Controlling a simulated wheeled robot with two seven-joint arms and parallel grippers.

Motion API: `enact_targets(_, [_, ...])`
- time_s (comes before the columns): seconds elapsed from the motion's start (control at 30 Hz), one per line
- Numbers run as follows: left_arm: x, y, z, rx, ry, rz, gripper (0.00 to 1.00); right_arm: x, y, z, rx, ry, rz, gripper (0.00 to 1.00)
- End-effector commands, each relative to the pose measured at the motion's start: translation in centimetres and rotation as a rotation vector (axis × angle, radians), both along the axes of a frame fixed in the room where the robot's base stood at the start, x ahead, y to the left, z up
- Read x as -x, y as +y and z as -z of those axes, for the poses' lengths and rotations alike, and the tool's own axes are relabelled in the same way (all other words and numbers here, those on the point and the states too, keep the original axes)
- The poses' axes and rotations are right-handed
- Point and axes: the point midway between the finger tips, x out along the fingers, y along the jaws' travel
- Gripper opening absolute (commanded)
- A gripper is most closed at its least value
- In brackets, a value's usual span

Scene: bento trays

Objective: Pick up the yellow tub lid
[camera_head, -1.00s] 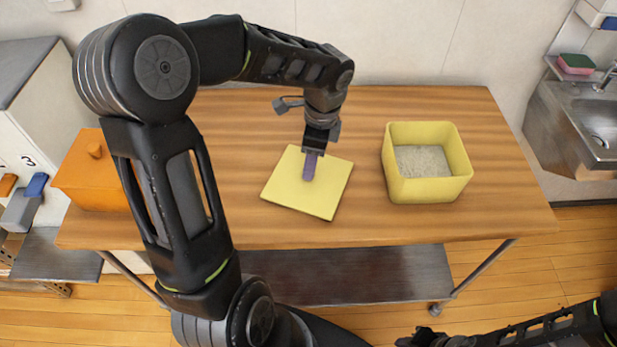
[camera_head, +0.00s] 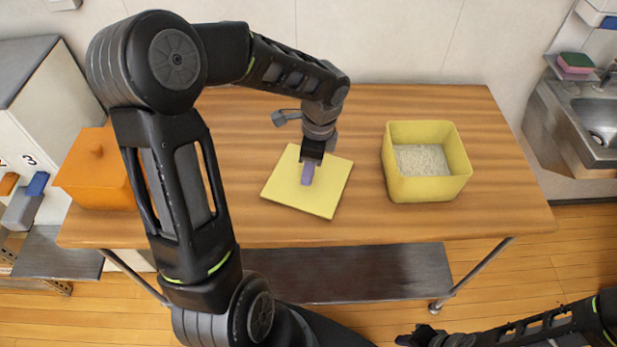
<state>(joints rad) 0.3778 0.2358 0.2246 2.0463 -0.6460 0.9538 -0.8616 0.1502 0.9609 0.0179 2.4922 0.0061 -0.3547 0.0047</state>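The yellow tub lid (camera_head: 325,193) is a flat square lying on the table, left of the yellow tub. My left gripper (camera_head: 308,176) points down over the lid's upper middle. Its purple-grey fingers show as one narrow shape against the lid, so I cannot tell whether they are open or shut, or whether they touch it. Any knob on the lid is hidden behind them. The yellow tub (camera_head: 430,190) stands open with pale grains inside. My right gripper (camera_head: 404,340) is at the bottom edge, away from the table, partly cut off.
The wooden table (camera_head: 420,225) has bare room around the lid and to the right of the tub. An orange lidded tub (camera_head: 90,180) stands at the left end, partly behind my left arm. A sink (camera_head: 590,120) is at the far right.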

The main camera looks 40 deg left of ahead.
Motion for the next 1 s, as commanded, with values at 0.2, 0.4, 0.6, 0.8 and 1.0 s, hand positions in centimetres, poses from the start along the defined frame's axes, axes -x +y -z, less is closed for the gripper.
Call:
enact_targets(0.2, [0.00,0.00,0.00,0.000,0.000,0.000,0.24,-0.01,0.00,0.00,0.000,0.000,0.000,0.25])
enact_targets(0.4, [0.00,0.00,0.00,0.000,0.000,0.000,0.07,-0.01,0.00,0.00,0.000,0.000,0.000,0.25])
enact_targets(0.6, [0.00,0.00,0.00,0.000,0.000,0.000,0.00,-0.01,0.00,0.00,0.000,0.000,0.000,0.25])
enact_targets(0.8, [-0.01,0.00,-0.01,0.000,0.000,0.000,0.00,-0.01,-0.01,-0.01,0.000,0.000,0.000,0.25])
enact_targets(1.0, [-0.08,0.01,-0.70,-0.001,-0.003,-0.001,0.00,-0.01,0.00,0.09,0.000,0.000,0.000,0.25])
